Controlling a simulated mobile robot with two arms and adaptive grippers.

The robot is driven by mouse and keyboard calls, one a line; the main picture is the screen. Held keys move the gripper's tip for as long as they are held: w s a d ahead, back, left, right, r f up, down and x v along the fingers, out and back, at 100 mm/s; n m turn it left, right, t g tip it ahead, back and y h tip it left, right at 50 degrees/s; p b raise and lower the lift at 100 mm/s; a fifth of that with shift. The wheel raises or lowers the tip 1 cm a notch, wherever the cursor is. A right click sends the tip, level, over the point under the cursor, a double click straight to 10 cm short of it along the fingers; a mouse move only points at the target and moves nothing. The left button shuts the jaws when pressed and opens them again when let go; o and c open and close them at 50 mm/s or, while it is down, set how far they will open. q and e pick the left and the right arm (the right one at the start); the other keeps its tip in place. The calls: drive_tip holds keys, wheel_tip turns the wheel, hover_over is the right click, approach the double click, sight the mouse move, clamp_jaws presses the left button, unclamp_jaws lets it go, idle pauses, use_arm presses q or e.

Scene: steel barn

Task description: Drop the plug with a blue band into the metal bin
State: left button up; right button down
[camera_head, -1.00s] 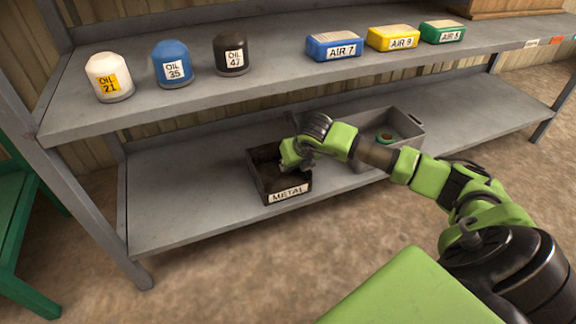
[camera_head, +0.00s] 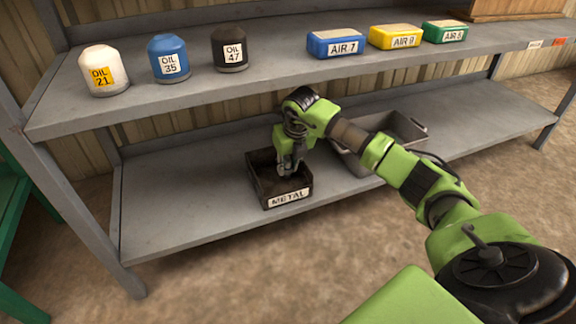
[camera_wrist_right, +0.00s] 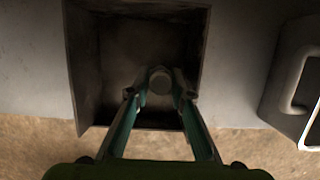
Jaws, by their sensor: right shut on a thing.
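The metal bin (camera_head: 263,191) is a dark open box with a METAL label on its front, standing on the lower shelf. My right gripper (camera_head: 288,171) points down over the bin's opening. In the right wrist view, its fingers (camera_wrist_right: 160,88) are closed on a small grey round-ended plug (camera_wrist_right: 160,79), seen end-on against the bin's inside. No blue band can be made out on it. The bin's dark wall (camera_wrist_right: 86,62) surrounds the fingertips in that view. I cannot tell how far the plug is above the bin floor. My left gripper is out of view.
A larger grey tray (camera_head: 412,128) stands right of the bin, partly behind my arm. The upper shelf (camera_head: 270,82) above holds oil filters and boxed air filters. The lower shelf left of the bin (camera_head: 190,195) is clear.

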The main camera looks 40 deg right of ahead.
drive_tip(key=shift+f, duration=0.45)
drive_tip(key=c, duration=2.1)
unclamp_jaws()
